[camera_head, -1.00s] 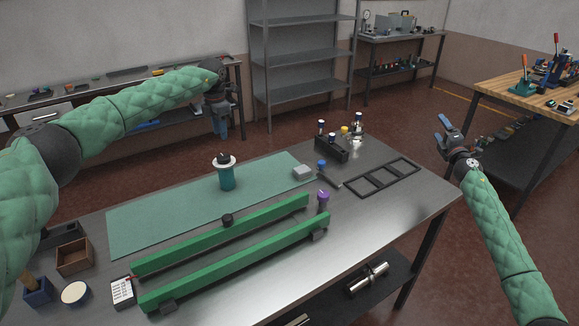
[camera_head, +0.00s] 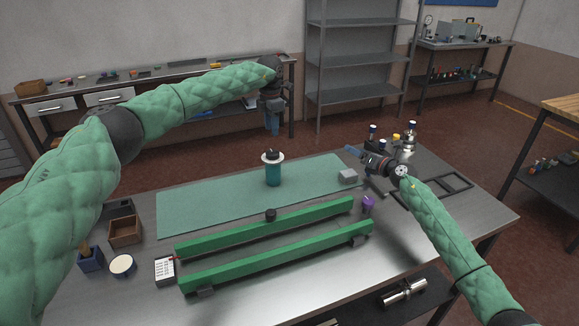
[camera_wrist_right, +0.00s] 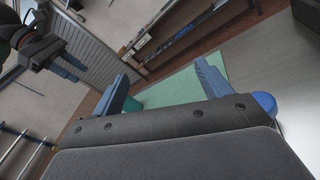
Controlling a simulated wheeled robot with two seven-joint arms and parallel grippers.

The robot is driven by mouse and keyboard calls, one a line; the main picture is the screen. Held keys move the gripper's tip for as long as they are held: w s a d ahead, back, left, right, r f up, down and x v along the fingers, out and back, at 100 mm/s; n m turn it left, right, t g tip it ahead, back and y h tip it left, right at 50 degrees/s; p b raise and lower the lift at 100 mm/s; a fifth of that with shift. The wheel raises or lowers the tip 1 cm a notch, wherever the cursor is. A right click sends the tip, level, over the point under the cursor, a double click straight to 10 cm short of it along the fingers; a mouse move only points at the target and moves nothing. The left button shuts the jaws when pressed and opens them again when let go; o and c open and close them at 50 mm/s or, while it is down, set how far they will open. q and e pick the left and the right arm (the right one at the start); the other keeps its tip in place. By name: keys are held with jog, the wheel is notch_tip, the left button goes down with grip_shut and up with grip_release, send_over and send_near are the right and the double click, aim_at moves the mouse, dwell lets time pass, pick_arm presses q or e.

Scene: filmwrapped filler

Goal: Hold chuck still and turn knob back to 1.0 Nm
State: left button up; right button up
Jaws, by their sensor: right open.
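A teal cylinder (camera_head: 273,175) with a white collar and a black top (camera_head: 272,154) stands upright on the green mat (camera_head: 210,205). I take it for the chuck and knob unit; its scale is too small to read. My left gripper (camera_head: 273,127) hangs fingers down behind and above it, apart from it. It also shows at the upper left of the right wrist view (camera_wrist_right: 68,67), but its finger gap is unclear. My right gripper (camera_head: 356,154) is open and empty, right of the cylinder, pointing left over the table. Its spread fingers show in the right wrist view (camera_wrist_right: 163,85).
Two green bars (camera_head: 270,228) lie along the front. A grey block (camera_head: 348,177), a purple-topped item (camera_head: 368,204) and a black frame (camera_head: 445,187) lie to the right. A wooden box (camera_head: 125,231) and a cup (camera_head: 122,265) stand at left. The mat beside the cylinder is clear.

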aim_at(279, 165)
jog(key=a+f+n+g, duration=0.1)
jog(key=a+n+g, duration=0.1)
jog(key=a, duration=0.6)
jog(key=s+a+f+n+g+y, duration=0.1)
jog(key=a+n, duration=0.3)
jog(key=a, duration=0.4)
jog(key=a+f+n+g, duration=0.1)
jog(key=a+n+g, duration=0.2)
jog(key=a, duration=0.6)
jog(key=shift+s+f+n, duration=0.25)
jog(key=shift+f+n, duration=0.1)
jog(key=shift+n, duration=0.05)
jog(key=shift+x, duration=3.85)
jog(key=shift+s+a+r, duration=0.1)
jog(key=shift+a, duration=0.05)
jog(key=c, duration=1.6)
jog(key=o, duration=0.7)
jog(key=c, duration=0.4)
jog(key=shift+o, duration=0.2)
